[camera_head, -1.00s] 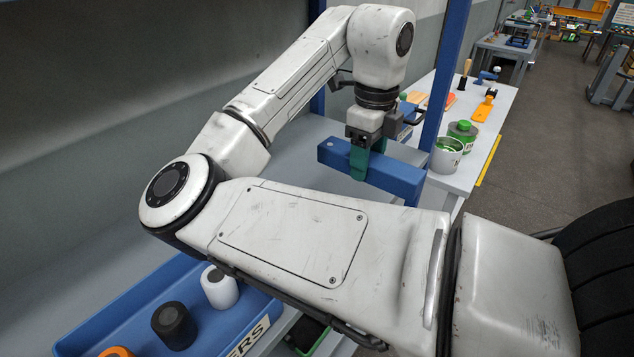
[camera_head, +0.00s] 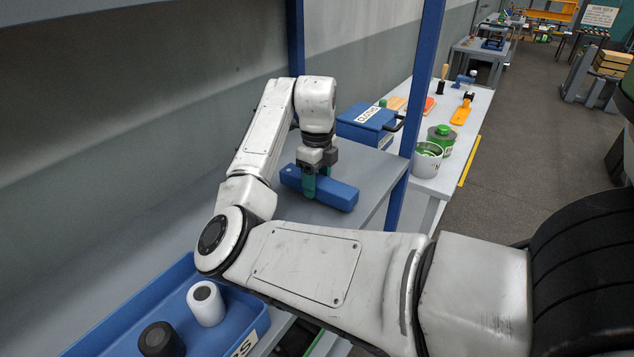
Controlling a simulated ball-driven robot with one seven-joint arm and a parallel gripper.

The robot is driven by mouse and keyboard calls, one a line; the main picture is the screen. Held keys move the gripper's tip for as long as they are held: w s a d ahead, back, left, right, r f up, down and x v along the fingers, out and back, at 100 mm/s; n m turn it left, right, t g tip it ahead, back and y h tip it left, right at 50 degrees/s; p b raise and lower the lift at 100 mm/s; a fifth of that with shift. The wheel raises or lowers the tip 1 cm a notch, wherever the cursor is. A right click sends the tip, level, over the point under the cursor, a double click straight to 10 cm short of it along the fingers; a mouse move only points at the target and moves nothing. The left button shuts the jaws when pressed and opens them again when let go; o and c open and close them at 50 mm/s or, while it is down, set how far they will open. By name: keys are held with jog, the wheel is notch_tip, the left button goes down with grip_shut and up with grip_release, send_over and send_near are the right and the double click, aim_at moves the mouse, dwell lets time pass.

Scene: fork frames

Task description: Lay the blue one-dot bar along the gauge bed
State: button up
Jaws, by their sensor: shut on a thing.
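My gripper (camera_head: 309,190), with green fingers, is shut on a blue bar (camera_head: 338,194) around its middle. The bar lies roughly level, slanting from upper left to lower right in the picture, over a grey shelf (camera_head: 345,162). I cannot tell whether it touches the shelf. I cannot make out a gauge bed in this view; my arm hides part of the shelf.
A blue labelled box (camera_head: 366,126) stands behind the bar. A blue upright post (camera_head: 419,110) rises right of it. A blue tray (camera_head: 133,311) at lower left holds a white cylinder (camera_head: 207,306) and a black one (camera_head: 160,341).

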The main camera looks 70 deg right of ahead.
jog(key=shift+f, duration=0.7)
jog(key=shift+f, duration=0.15)
jog(key=o, duration=1.2)
jog(key=shift+c, duration=0.2)
